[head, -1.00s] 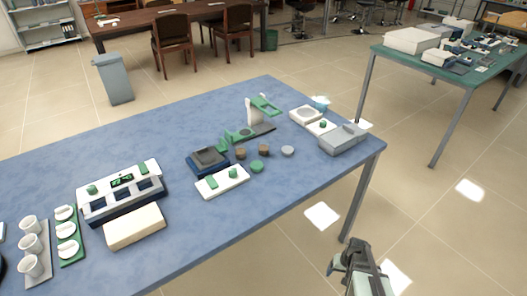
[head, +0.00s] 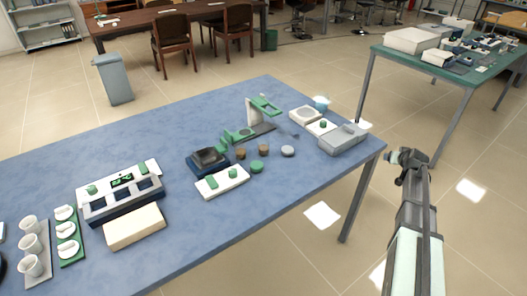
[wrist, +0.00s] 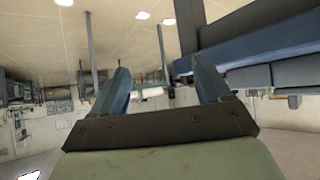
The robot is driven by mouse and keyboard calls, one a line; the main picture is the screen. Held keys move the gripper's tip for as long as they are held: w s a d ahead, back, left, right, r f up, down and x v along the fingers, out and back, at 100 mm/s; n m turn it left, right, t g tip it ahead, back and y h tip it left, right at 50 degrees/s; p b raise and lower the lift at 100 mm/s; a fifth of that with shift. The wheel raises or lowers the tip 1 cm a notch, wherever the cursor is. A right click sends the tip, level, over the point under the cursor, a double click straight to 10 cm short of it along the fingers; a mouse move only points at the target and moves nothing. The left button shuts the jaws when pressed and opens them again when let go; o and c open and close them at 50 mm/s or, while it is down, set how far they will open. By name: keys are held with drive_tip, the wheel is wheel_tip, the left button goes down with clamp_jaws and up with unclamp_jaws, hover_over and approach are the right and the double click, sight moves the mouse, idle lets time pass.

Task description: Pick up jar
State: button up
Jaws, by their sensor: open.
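Several small round lidded pots that may be jars stand at the table's right part in the head view: a brown one (head: 240,153), another brown one (head: 263,150), a green one (head: 257,167) and a grey one (head: 287,151). A pale bluish vessel (head: 321,102) stands at the back right corner, partly hidden. I cannot tell which one is the jar. My gripper (head: 393,157) is off the table's right edge, apart from all of these. In the wrist view my gripper (wrist: 163,87) has its two blue fingers spread, with nothing between them.
The blue table (head: 130,170) carries a white and dark block device (head: 121,190), a white box (head: 134,226), white cups (head: 29,224), a green stand (head: 264,105) and a grey instrument (head: 343,139). Its edge (wrist: 240,45) is close in the wrist view. A green table (head: 455,68) stands behind right.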

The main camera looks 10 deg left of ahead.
drive_tip(key=w+d+r+t+h, duration=0.1)
drive_tip(key=w+d+r+t, duration=0.2)
drive_tip(key=r, duration=0.5)
drive_tip(key=w+d+r+h, duration=0.1)
drive_tip(key=w+d+r, duration=0.1)
drive_tip(key=d+r, duration=0.5)
drive_tip(key=w+a+n+g+y, duration=0.2)
drive_tip(key=a+n+g+y, duration=0.15)
drive_tip(key=a, duration=1.35)
drive_tip(key=w+a+n+g+y, duration=0.2)
drive_tip(key=a+n+g, duration=0.15)
drive_tip(key=a, duration=1.45)
drive_tip(key=n+g+h, duration=0.3)
drive_tip(key=n+g, duration=0.3)
drive_tip(key=n, duration=0.3)
hover_over(263, 149)
drive_tip(key=w, duration=0.2)
wheel_tip(263, 149, down, 13)
drive_tip(key=shift+w+a+r, duration=0.15)
drive_tip(key=shift+r, duration=0.05)
drive_tip(key=c, duration=1.1)
drive_tip(key=shift+o, duration=0.2)
